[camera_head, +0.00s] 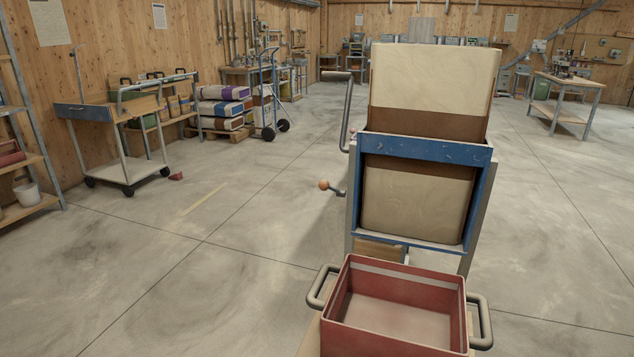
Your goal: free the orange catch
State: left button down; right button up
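The orange catch appears as a small orange knob (324,185) on a short dark lever. It sticks out to the left from the side of the feed mixer (425,148), about halfway up. The mixer has a blue frame, a pale panel inside it and a pale and brown board rising above it. The joint where the lever meets the mixer is small and partly hidden by the frame's edge. Neither of my grippers shows in the head view, and nothing touches the knob.
A grey crank handle (347,112) rises above the knob on the mixer's left. A red open bin (393,310) with side handles stands in front; it looks empty. The floor left of the mixer is clear as far as a cart (128,168).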

aim_at(323, 184)
jog(key=k, duration=0.65)
jog(key=z, duration=2.2)
jog(key=j, duration=1.05)
jog(key=k+j, duration=0.15)
jog(key=j, duration=1.95)
jog(key=k, duration=0.05)
